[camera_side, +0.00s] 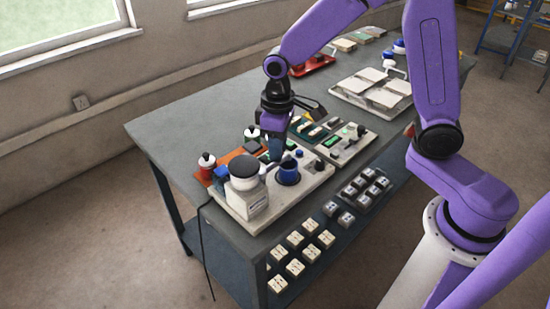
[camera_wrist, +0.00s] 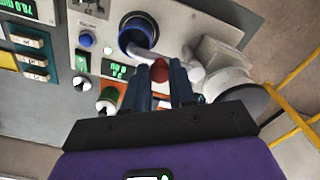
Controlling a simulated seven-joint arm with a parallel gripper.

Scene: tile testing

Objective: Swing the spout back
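The spout (camera_wrist: 118,70) is a pale tube with a red knob (camera_wrist: 159,71), close to the blue-rimmed cup (camera_wrist: 138,32) in the wrist view. It runs toward the white dispenser body (camera_wrist: 225,62) on the right. In the side view the dispenser (camera_side: 247,190) has a black lid and stands left of the blue cup (camera_side: 289,174). My gripper (camera_wrist: 160,80) has its two dark fingers on either side of the red knob. Whether they press on it is unclear.
A panel with a green display (camera_side: 347,139) lies to the right. Tile trays (camera_side: 375,88) lie farther back. Open table top shows at the back left.

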